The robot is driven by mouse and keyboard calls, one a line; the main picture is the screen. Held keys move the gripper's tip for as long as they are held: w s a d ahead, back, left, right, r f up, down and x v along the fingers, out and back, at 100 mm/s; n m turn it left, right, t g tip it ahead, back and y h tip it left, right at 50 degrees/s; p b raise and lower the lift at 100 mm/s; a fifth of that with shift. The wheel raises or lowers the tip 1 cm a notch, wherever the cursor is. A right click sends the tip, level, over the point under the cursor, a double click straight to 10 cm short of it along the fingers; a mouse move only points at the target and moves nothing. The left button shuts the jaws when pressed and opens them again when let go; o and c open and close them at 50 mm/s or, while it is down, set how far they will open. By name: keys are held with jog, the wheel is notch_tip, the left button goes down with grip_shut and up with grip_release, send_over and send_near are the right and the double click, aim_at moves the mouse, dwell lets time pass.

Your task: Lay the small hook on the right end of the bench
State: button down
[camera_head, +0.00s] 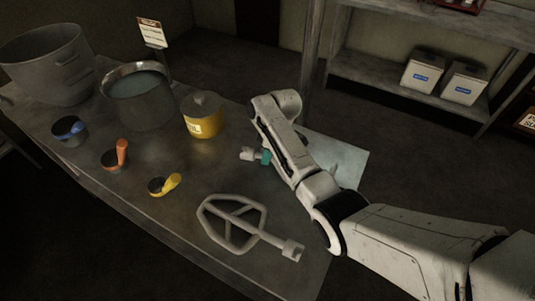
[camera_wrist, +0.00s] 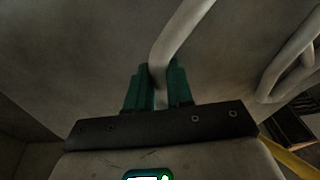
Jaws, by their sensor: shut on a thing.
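The small hook shows in the wrist view as a curved pale grey rod (camera_wrist: 178,42) between the two teal fingers of my gripper (camera_wrist: 158,88). In the head view a pale end of the hook (camera_head: 248,154) sticks out to the left of my gripper (camera_head: 265,157). My gripper is shut on it, over the bench (camera_head: 185,228). Most of the hook is hidden behind my arm in the head view, and I cannot tell its height over the bench. The right end of the bench, with a paler area (camera_head: 345,158), shows just beyond my arm.
A large flat paddle (camera_head: 231,213) lies on the near part of the bench. A yellow lidded pot (camera_head: 203,122), a steel pot (camera_head: 145,105), a large bucket (camera_head: 45,65) and several small scoops stand to the left. A shelf with white bins (camera_head: 430,72) stands behind.

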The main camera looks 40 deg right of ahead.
jog(key=shift+f, duration=0.2)
jog(key=c, duration=0.9)
grip_release()
jog(key=shift+d+r, duration=0.15)
jog(key=shift+r, duration=0.25)
jog(key=v, duration=1)
jog(key=shift+a+r, duration=0.1)
jog(key=shift+a, duration=0.1)
jog(key=shift+s, duration=0.1)
